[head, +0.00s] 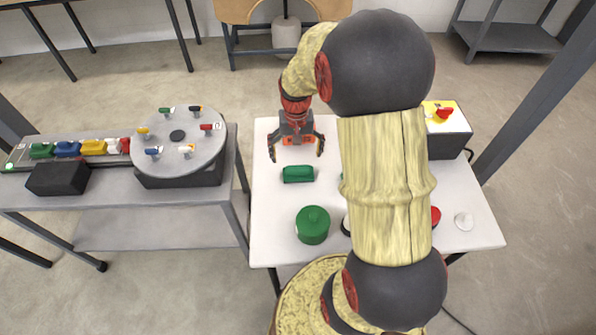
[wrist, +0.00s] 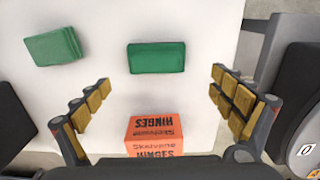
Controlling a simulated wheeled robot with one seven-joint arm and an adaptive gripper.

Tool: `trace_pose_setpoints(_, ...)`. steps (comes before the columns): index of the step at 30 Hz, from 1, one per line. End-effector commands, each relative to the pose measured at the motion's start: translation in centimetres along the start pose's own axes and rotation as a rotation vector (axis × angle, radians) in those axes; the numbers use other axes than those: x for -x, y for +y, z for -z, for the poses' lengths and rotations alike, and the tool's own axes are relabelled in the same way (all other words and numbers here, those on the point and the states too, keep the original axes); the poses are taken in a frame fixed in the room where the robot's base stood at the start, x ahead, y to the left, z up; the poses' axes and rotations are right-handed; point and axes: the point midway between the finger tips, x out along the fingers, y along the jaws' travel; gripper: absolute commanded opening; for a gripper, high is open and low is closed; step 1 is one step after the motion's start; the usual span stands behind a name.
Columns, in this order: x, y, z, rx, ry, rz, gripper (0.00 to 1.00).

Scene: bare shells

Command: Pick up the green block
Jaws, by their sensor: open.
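A green block (head: 298,174) lies on the white table (head: 279,205), just on the near side of my gripper (head: 297,153). In the wrist view this green block (wrist: 156,57) lies flat, centred a little beyond the fingertips. My gripper is open, with its fingers (wrist: 161,80) spread wide and apart from the block. A second green block (wrist: 53,46) lies at the upper left of the wrist view, turned at an angle; in the head view my arm hides most of it.
An orange box lettered HINGES (wrist: 155,135) shows between my fingers, close to the palm. A round green lidded container (head: 312,225) stands nearer on the table. A black box with a yellow top (head: 447,140) stands at right. A turntable (head: 178,150) stands on the left bench.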

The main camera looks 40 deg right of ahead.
Motion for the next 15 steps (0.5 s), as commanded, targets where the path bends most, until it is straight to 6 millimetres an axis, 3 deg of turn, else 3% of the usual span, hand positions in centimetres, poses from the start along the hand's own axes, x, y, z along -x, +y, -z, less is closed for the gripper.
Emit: trace_pose_setpoints(15, -4.9, 0.5, 0.0, -0.012, -0.01, -0.002, 1.0)
